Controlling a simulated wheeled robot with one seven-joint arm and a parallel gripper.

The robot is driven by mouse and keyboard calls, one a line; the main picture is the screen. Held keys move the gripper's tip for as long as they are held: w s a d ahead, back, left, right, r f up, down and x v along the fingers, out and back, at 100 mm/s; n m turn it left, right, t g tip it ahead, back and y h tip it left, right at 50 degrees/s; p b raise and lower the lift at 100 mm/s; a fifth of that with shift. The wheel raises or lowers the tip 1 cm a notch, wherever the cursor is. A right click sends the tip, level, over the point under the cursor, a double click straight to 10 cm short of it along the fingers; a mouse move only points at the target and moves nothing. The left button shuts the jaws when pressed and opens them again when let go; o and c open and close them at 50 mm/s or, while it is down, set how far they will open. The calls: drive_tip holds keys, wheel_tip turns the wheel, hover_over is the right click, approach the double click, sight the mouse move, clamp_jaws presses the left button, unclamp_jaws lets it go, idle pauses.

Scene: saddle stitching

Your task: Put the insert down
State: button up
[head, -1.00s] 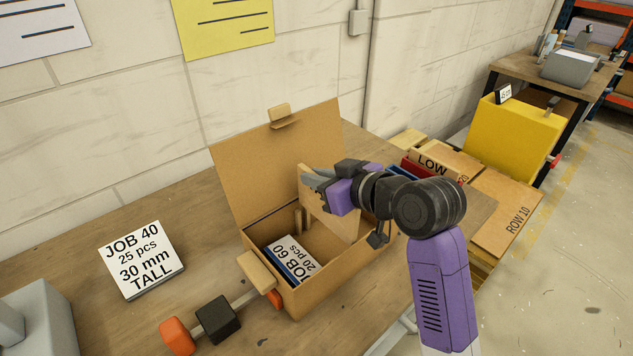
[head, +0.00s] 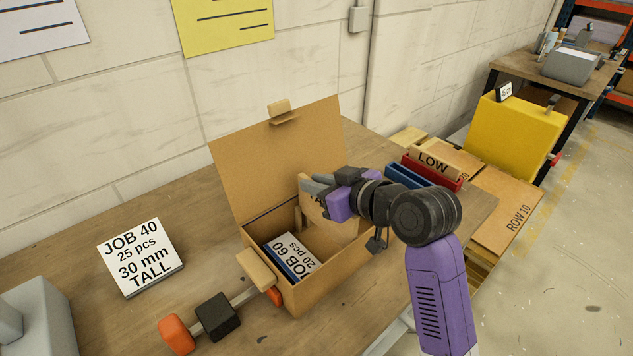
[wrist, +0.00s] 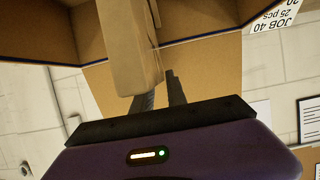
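In the wrist view the insert (wrist: 128,45) shows as a tan block by the dark fingers (wrist: 160,95).
A JOB 60 stack (head: 290,257) lies in the box's left part. A JOB 40 stack (head: 141,258) is on the table to the left. An orange-ended tool (head: 218,317) lies before the box. Red and blue bins (head: 432,172) stand behind my arm.

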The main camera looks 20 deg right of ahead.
drive_tip(key=shift+o, duration=1.1)
drive_tip(key=shift+r+p, duration=0.3)
drive_tip(key=shift+r, duration=0.3)
drive_tip(key=shift+s+d+r, duration=0.15)
drive_tip(key=shift+s+r, duration=0.05)
drive_tip(key=shift+s, duration=0.1)
drive_tip(key=v, duration=1.1)
drive_tip(key=shift+s+b, duration=0.2)
drive_tip(key=shift+b, duration=0.1)
